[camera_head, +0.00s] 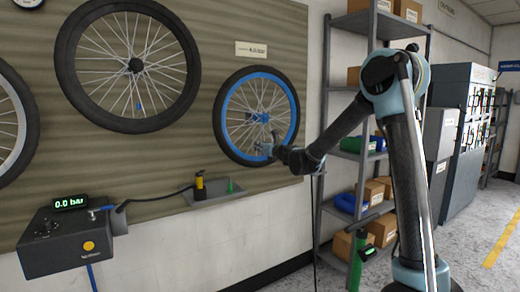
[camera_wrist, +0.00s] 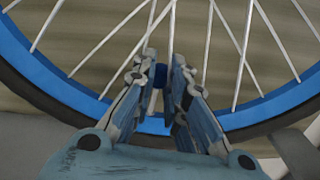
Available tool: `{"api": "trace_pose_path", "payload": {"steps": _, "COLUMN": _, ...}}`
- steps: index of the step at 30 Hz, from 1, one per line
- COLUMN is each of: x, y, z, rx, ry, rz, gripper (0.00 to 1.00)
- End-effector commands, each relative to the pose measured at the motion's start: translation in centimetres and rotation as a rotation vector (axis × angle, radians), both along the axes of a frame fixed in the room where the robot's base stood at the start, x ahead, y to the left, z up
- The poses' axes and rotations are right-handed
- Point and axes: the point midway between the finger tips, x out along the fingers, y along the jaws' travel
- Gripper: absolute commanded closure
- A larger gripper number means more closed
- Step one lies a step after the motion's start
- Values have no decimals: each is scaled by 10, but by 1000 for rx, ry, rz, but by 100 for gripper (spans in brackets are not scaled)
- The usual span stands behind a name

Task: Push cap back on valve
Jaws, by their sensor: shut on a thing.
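The small blue-rimmed wheel (camera_head: 231,138) hangs on the wall panel. My gripper (camera_head: 268,147) is at the wheel's lower right, in front of the rim and spokes. In the wrist view my gripper (camera_wrist: 167,80) is shut with a narrow gap between its fingers, on a small thing that they mostly hide.
A larger black-tyred wheel (camera_head: 68,70) hangs to the left. A dark box (camera_head: 65,245) with a 0.0 bar display (camera_head: 70,202) stands lower left. Shelving (camera_head: 326,100) stands right of the panel.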

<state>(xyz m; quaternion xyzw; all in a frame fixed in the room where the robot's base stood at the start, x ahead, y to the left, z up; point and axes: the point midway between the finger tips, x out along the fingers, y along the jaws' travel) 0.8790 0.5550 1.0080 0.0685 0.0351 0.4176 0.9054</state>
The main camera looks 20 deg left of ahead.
Motion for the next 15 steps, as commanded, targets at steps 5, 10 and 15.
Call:
{"api": "trace_pose_path", "payload": {"steps": 5, "x": 0, "y": 0, "z": -1, "rx": 0, "ry": 0, "rz": 0, "gripper": 100}}
{"api": "trace_pose_path", "payload": {"steps": 10, "x": 0, "y": 0, "z": -2, "rx": 0, "ry": 0, "rz": 0, "gripper": 100}}
{"api": "trace_pose_path", "payload": {"steps": 15, "x": 0, "y": 1, "z": -4, "rx": 0, "ry": 0, "rz": 0, "gripper": 100}}
